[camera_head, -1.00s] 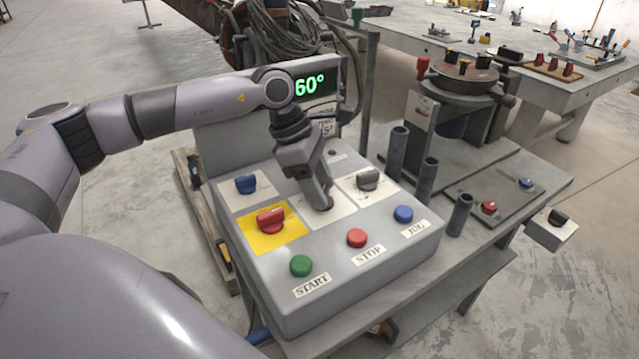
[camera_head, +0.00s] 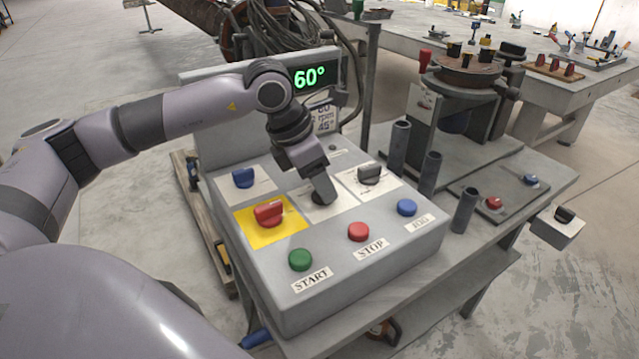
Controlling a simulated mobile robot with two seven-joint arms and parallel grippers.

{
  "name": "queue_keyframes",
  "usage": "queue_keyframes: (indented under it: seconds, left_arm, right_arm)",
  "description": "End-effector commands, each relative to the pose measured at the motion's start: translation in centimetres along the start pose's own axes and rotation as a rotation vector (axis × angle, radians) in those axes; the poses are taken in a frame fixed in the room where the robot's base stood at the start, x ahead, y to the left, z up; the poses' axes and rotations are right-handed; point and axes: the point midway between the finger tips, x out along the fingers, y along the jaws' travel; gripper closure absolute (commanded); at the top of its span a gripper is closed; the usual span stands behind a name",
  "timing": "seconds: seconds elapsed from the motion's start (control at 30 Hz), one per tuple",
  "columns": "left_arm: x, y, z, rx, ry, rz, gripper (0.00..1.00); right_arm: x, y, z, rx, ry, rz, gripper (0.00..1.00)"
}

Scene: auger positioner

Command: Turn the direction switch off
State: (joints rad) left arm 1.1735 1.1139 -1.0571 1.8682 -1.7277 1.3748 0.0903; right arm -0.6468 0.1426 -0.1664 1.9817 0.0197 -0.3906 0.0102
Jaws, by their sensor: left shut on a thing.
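A grey control box carries several knobs and buttons on its sloped panel (camera_head: 335,275). My left gripper (camera_head: 322,198) points down onto the white plate in the middle of the panel. It is shut on the dark middle switch (camera_head: 318,196), which the fingers mostly hide. I cannot read its label or see which way it points. A blue switch (camera_head: 244,178) is to its left, a dark grey switch (camera_head: 370,174) to its right, and a red switch (camera_head: 269,213) on a yellow plate to its lower left. My right gripper is not in view.
Green START (camera_head: 300,260), red STOP (camera_head: 358,231) and blue JOG (camera_head: 406,207) buttons line the panel's front. A display (camera_head: 309,78) reads 60°. Upright dark tubes (camera_head: 430,173) and a rotary positioner (camera_head: 467,75) stand to the right.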

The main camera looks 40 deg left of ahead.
Motion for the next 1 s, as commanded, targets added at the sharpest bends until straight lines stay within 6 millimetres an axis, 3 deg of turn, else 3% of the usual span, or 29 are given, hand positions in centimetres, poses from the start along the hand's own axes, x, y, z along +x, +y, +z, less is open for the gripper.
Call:
queue_keyframes:
  seconds: [0.4, 0.93, 0.97, 1.0]
  left_arm:
    - [-0.02, -0.1, 0.09, -0.177, -0.003, 0.074, 0.79]
    - [-0.12, -0.06, 0.11, -0.2, -0.002, 0.084, 0.79]
    - [-0.12, -0.07, 0.11, -0.2, -0.002, 0.084, 0.42]
    - [-0.12, -0.07, 0.11, -0.2, -0.002, 0.084, 0.29]
  right_arm:
    - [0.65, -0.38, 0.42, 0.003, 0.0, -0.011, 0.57]
    - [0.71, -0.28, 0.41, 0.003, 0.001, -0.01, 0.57]
    - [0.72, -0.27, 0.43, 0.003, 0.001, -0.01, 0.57]
    - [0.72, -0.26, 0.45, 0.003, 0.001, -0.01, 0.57]
